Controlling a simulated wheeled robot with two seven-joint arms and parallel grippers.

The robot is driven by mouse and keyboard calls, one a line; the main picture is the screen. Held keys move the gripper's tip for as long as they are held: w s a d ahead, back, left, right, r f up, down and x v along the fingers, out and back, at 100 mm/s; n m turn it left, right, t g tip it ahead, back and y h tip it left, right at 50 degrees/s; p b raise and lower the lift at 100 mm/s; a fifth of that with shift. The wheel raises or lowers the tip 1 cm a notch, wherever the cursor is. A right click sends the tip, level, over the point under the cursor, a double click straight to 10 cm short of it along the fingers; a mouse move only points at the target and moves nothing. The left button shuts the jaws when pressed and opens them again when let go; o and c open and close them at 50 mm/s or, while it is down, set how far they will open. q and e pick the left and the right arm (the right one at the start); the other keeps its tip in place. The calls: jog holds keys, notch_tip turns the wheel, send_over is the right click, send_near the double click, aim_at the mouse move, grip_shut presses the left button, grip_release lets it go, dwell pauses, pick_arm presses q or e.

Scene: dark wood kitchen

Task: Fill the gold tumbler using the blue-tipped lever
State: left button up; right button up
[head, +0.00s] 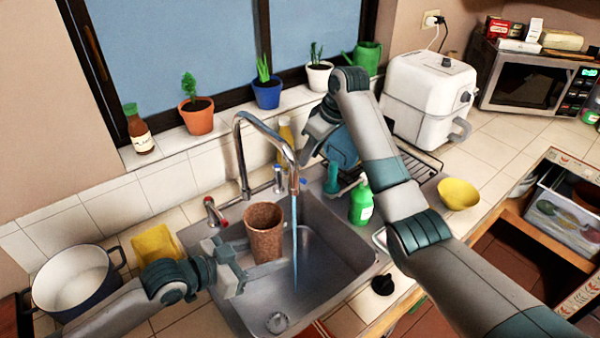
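The gold tumbler (263,232), brownish and speckled, is upright over the left part of the sink. My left gripper (243,262) is at its left side and appears shut on it; the far finger is partly hidden. The tap (243,150) arches over the sink, and a blue water stream (295,245) falls from its spout, right of the tumbler and apart from it. The blue-tipped lever (280,178) is behind the spout, its blue end pointing right. My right gripper (312,145) is above and right of this lever, apart from it. Its finger opening is unclear.
The sink (335,245) has a red-tipped lever (213,212) at its left back. A green bottle (361,204), drying rack (425,165) and yellow bowl (458,194) are right. Potted plants line the sill.

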jog(key=x, duration=0.9)
jog(key=shift+a+f, duration=0.1)
jog(key=shift+f, duration=0.2)
grip_shut()
